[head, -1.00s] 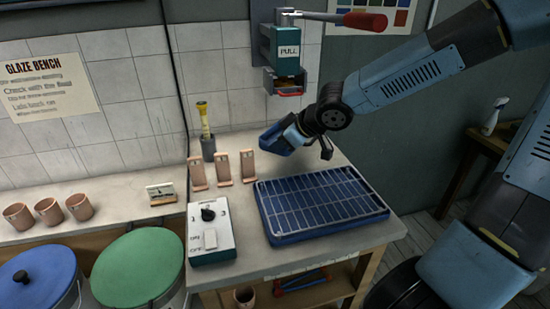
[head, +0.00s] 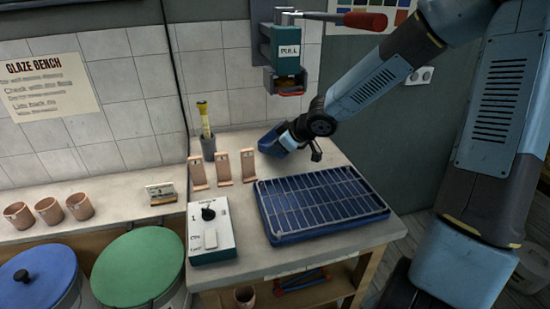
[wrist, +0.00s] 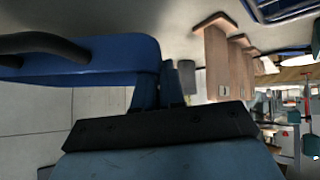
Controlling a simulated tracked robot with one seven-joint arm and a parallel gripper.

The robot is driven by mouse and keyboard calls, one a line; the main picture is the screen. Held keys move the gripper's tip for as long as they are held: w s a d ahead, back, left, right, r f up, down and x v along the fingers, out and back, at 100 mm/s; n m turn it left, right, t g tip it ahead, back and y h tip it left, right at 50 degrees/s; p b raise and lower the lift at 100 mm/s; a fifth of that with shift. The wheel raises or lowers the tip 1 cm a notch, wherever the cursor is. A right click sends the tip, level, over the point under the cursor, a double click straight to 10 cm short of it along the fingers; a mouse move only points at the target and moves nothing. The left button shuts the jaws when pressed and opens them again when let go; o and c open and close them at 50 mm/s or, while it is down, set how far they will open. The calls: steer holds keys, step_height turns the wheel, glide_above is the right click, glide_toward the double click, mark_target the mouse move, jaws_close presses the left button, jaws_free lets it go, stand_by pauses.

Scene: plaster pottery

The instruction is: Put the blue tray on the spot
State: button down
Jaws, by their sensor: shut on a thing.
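A larger blue tray with a wire grid (head: 310,236) lies flat on the right of the bench. No marked spot is clearly visible.
Several clay tiles (head: 223,169) stand beside a dark holder with a yellow tool (head: 206,130). A switch box (head: 211,235) sits front left of the grid. A wall-mounted pull device (head: 287,55) hangs above. Bare bench shows behind the grid (head: 325,158).

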mark_target(275, 157)
steer(key=shift+w+a+f, duration=0.1)
steer(key=shift+w+f, duration=0.6)
steer(key=shift+f, duration=1.65)
steer(key=shift+f, duration=0.1)
steer(key=c, duration=1.2)
jaws_free()
